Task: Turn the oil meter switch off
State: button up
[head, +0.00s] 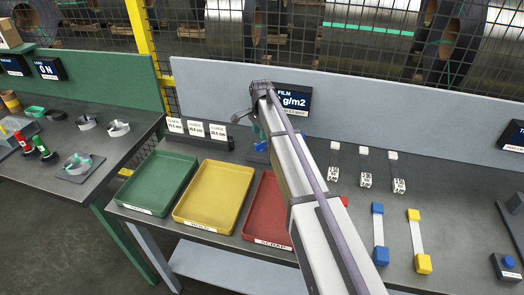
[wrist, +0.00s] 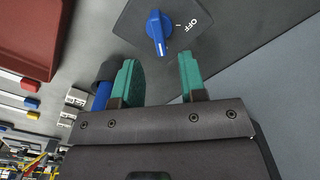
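The oil meter switch is a blue knob (wrist: 156,33) on a dark plate (wrist: 205,42) at the top of the wrist view. An "OFF" label is printed to the right of the knob. The knob's white mark points down in the picture, not towards "OFF". My gripper (wrist: 160,80) has green fingertips, spread apart with nothing between them. The knob lies just beyond the fingertips, apart from them. In the head view my arm hides most of the switch area, and a bit of blue shows beside it. The film display (head: 292,102) stands behind, partly covered by my arm.
A blue cylinder (wrist: 102,95) with a dark cap stands close beside my left fingertip. Green (head: 158,183), yellow (head: 213,195) and red (head: 265,211) trays lie on the bench. Small white-labelled blocks (head: 366,180) sit right of my arm. A grey panel (head: 400,125) rises behind.

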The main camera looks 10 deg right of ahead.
aim_at(261, 143)
notch_tip(261, 143, down, 6)
jog(key=b, duration=0.4)
jog(key=shift+r, duration=0.2)
jog(key=shift+c, duration=0.4)
grip_shut()
